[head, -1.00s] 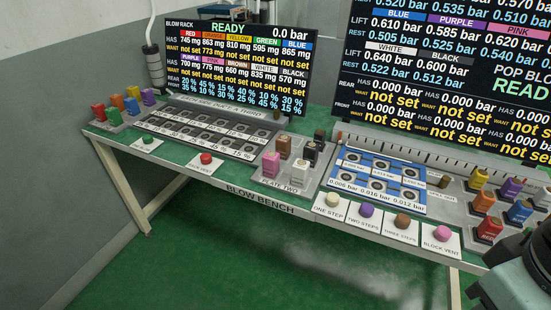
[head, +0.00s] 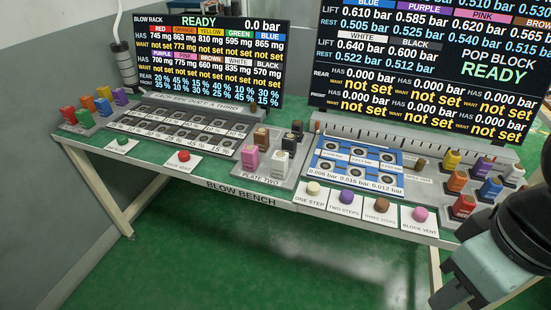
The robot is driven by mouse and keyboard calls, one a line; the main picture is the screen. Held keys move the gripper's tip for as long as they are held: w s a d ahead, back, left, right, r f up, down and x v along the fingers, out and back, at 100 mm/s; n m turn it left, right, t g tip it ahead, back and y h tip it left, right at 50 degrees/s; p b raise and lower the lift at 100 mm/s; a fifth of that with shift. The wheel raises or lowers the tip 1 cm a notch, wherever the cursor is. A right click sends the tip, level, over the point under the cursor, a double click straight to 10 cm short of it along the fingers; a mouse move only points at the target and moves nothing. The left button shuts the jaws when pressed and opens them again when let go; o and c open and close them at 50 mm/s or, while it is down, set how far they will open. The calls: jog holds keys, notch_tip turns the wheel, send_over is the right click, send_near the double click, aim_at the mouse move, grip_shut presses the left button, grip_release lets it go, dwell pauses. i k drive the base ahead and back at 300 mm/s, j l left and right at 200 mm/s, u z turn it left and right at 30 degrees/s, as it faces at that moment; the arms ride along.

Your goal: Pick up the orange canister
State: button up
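Two orange blocky pieces show in the head view. One orange canister (head: 88,102) stands in the small grey rack at the far left of the bench, among red, yellow, green, blue and purple ones. Another orange piece (head: 457,181) stands in the grey rack at the right, between a yellow and a red one. Which of the two the task means I cannot tell. Part of my arm shows at the lower right, in front of the bench's right end. My gripper's fingertips cannot be made out.
The green-topped bench (head: 240,190) carries a dark slotted rack (head: 185,127), a grey plate (head: 262,180) with several pieces, a blue plate (head: 355,178) and several push buttons. Two screens (head: 210,60) stand behind. The green floor in front is clear.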

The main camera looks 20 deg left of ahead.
aim_at(87, 101)
jog(key=u, duration=1.9)
